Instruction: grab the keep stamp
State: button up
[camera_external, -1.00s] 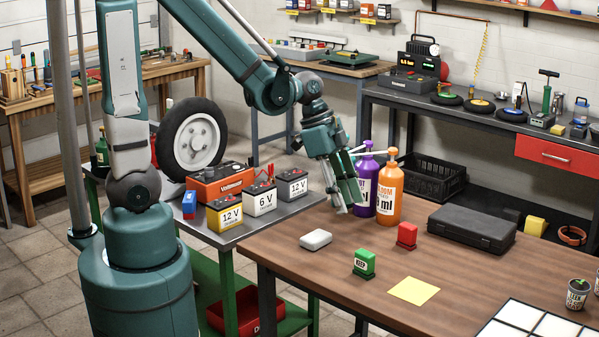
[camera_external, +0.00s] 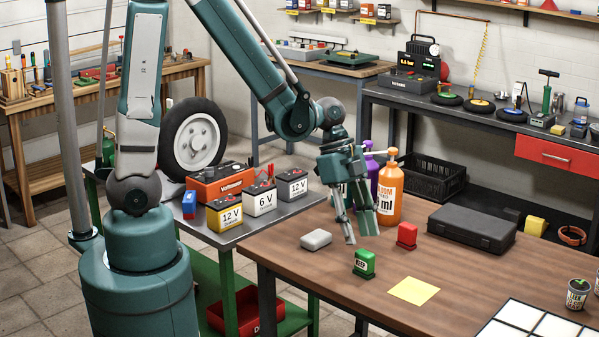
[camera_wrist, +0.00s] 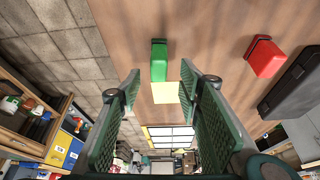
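The green keep stamp (camera_external: 364,263) stands upright on the wooden table, with a white "KEEP" label on its front. My gripper (camera_external: 362,239) is above and just behind it, fingers pointing down, apart from it as far as I can see. In the wrist view the keep stamp (camera_wrist: 158,60) lies ahead between the two fingers, beyond their tips. My gripper (camera_wrist: 160,82) is open there, with nothing between its fingers.
A red stamp (camera_external: 407,235) stands to the right, near a black case (camera_external: 472,228). A grey-white block (camera_external: 316,239) lies to the left. An orange bottle (camera_external: 389,195) and a purple bottle (camera_external: 365,180) stand behind. A yellow note (camera_external: 413,290) lies in front.

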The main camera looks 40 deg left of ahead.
aim_at(363, 251)
jog(key=shift+x, duration=1.25)
jog(key=shift+f+b, duration=0.1)
jog(key=shift+b, duration=0.2)
jog(key=shift+b+x, duration=0.75)
jog(key=shift+x, duration=1.75)
jog(key=shift+s, duration=0.1)
jog(key=c, duration=0.9)
